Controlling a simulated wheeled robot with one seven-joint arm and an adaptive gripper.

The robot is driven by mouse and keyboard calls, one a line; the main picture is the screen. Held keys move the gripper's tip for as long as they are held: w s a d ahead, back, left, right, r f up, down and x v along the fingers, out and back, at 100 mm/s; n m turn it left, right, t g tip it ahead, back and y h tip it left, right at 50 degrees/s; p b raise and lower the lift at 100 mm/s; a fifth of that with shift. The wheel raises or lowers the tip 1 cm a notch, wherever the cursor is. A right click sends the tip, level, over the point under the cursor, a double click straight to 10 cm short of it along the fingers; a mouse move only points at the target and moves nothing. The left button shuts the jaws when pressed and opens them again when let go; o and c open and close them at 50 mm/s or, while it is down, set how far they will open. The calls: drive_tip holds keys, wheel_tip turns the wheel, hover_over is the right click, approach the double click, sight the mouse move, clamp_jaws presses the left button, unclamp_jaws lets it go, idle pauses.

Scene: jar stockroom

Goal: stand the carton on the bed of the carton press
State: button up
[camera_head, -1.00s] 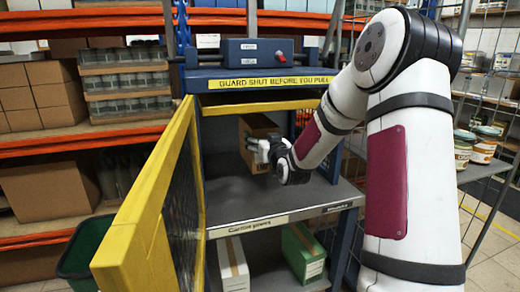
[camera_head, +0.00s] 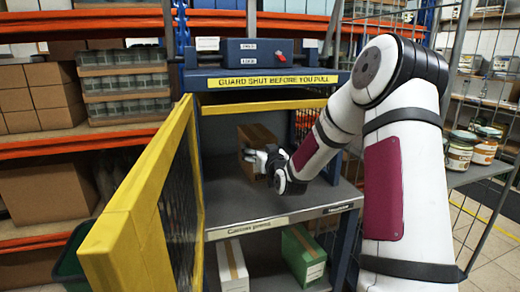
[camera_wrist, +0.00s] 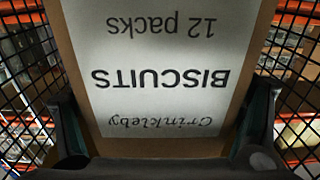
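The brown carton (camera_head: 257,133) stands roughly upright inside the carton press (camera_head: 265,82), over the grey bed (camera_head: 235,200). My gripper (camera_head: 258,160) reaches in from the right and covers the carton's lower front. In the wrist view, the carton's white label (camera_wrist: 165,60), reading "BISCUITS" upside down, fills the middle. My gripper's fingers (camera_wrist: 165,125) lie along both sides of the carton, shut on it. The carton's bottom edge is mostly hidden, so I cannot tell whether it touches the bed.
The yellow-framed mesh guard (camera_head: 140,200) is swung open at the left. A white carton (camera_head: 233,265) and a green carton (camera_head: 303,255) sit on the shelf below. The bed's front is clear.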

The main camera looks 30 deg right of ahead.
drive_tip(key=shift+r, duration=0.1)
idle(0.3)
drive_tip(key=shift+s+r, duration=0.1)
drive_tip(key=shift+s, duration=0.1)
drive_tip(key=p+v, duration=0.2)
drive_tip(key=v, duration=1)
drive_tip(key=s+a+n+g+y, duration=0.25)
drive_tip(key=s+a+g, duration=0.4)
drive_tip(key=a, duration=0.45)
drive_tip(key=s+a+g, duration=0.3)
drive_tip(key=s+a, duration=0.1)
drive_tip(key=s, duration=0.7)
drive_tip(key=s+a+r+g+y, duration=0.1)
drive_tip(key=s+a+g, duration=0.3)
drive_tip(key=s, duration=0.7)
drive_tip(key=s+a+g+y, duration=0.1)
drive_tip(key=s+a+g, duration=0.2)
drive_tip(key=s, duration=0.8)
drive_tip(key=shift+a+r, duration=0.35)
drive_tip(key=shift+a, duration=0.3)
drive_tip(key=shift+w, duration=0.1)
